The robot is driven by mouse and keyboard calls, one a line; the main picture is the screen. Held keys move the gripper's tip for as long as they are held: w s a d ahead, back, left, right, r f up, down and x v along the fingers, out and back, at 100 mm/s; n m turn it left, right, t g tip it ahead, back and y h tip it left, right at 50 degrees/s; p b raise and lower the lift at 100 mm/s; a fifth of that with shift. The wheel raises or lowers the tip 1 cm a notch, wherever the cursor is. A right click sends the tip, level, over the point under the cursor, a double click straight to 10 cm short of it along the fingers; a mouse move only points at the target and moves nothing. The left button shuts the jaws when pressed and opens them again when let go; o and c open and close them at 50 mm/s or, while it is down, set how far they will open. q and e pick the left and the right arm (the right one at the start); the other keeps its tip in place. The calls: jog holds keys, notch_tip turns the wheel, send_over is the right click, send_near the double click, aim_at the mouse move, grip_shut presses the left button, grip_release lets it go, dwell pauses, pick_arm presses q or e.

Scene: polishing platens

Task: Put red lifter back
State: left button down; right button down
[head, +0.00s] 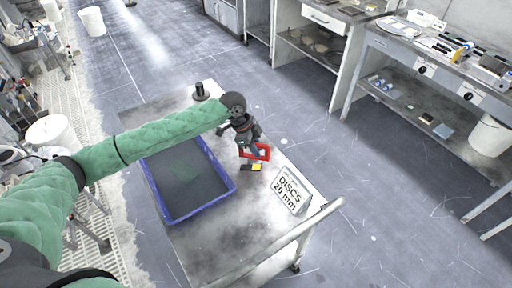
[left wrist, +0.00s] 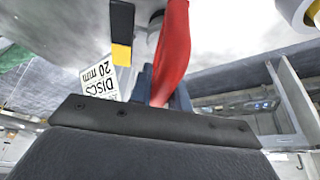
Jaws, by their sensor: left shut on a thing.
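The red lifter (head: 265,152) is at the right side of the cart top in the head view, partly hidden by my gripper. It shows in the left wrist view as a red curved bar (left wrist: 173,45) running up from my fingers. My left gripper (head: 252,147) is shut on the red lifter, low over the cart top. I cannot tell whether the lifter touches the surface. My right gripper is not in view.
A blue-rimmed tray (head: 232,187) is left of my gripper on the cart. A black-and-yellow block (head: 251,167) lies just in front. A sign reading DISCS 20 mm (head: 290,194) stands at front right. A black cylinder (head: 200,91) stands at the back edge.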

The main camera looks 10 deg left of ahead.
pick_arm(q)
jog(key=c, duration=1.3)
grip_release()
jog(key=shift+c, duration=0.2)
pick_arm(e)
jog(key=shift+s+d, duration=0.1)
pick_arm(q)
jog(key=shift+a+r, duration=0.1)
jog(key=shift+r, duration=0.15)
jog(key=shift+b+v, duration=0.65)
jog(key=shift+v, duration=0.55)
jog(key=b+v, duration=0.2)
jog(key=v, duration=0.6)
jog(key=shift+r, duration=0.15)
jog(key=shift+a+r, duration=0.15)
jog(key=shift+r, duration=0.25)
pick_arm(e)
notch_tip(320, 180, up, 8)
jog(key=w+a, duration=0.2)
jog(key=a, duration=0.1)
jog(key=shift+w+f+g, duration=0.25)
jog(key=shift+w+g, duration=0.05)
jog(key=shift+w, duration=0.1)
